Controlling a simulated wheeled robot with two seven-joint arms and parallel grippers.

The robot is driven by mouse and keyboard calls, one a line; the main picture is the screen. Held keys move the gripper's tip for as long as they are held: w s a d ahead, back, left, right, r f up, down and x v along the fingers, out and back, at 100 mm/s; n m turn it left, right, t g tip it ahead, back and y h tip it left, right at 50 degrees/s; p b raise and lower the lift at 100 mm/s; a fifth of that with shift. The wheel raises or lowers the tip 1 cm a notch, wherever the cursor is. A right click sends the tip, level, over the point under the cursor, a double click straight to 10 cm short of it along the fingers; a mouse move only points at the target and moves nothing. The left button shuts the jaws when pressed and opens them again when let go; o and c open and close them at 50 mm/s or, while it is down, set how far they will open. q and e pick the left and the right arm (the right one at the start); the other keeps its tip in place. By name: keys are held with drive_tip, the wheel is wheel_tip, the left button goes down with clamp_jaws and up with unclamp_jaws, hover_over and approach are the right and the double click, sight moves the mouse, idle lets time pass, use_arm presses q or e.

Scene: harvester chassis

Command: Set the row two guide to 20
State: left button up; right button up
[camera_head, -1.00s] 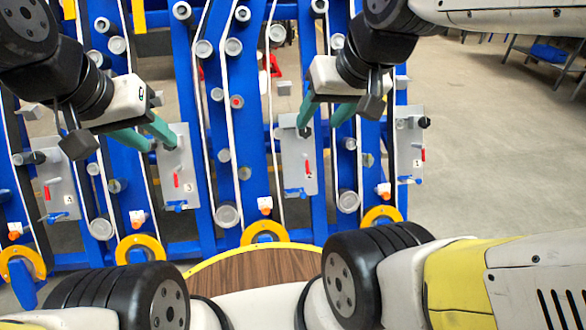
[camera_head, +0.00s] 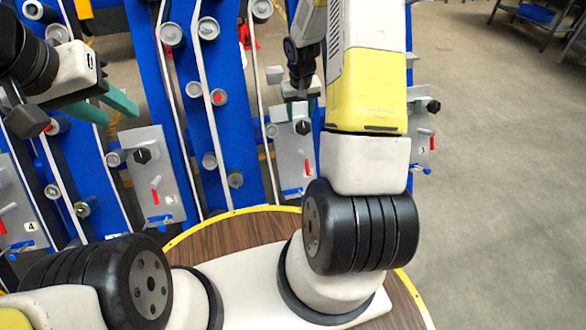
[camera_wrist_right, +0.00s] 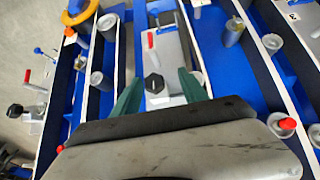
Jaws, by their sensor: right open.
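The row two guide is a grey plate (camera_head: 283,150) with a black knob (camera_head: 303,127), a red lever (camera_head: 307,166) and a blue handle (camera_head: 292,192) in the head view. My right arm hides part of its surroundings. In the right wrist view the plate (camera_wrist_right: 172,55), black knob (camera_wrist_right: 155,84) and red lever (camera_wrist_right: 152,40) lie ahead. My right gripper (camera_wrist_right: 158,90) is open, its teal fingers either side of the knob in the picture; I cannot tell if they touch. My left gripper (camera_head: 108,108) is open and empty, up at the left. The scale reading is not legible.
Similar plates stand to the left (camera_head: 150,170), farther left (camera_head: 15,205) and right (camera_head: 420,130), among blue beams with grey rollers. A wooden round top (camera_head: 225,235) lies in front of the chassis.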

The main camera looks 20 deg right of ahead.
drive_tip(key=s+f, duration=0.1)
drive_tip(key=f, duration=0.9)
drive_tip(key=s+f+g, duration=0.1)
drive_tip(key=s+f, duration=0.1)
drive_tip(key=f, duration=0.9)
drive_tip(key=s+d+f+g, duration=0.1)
drive_tip(key=s+f, duration=0.1)
drive_tip(key=f, duration=0.9)
drive_tip(key=shift+f+y, duration=0.1)
drive_tip(key=shift+y, duration=0.3)
wheel_tip(320, 180, down, 6)
drive_tip(key=shift+f, duration=0.65)
clamp_jaws()
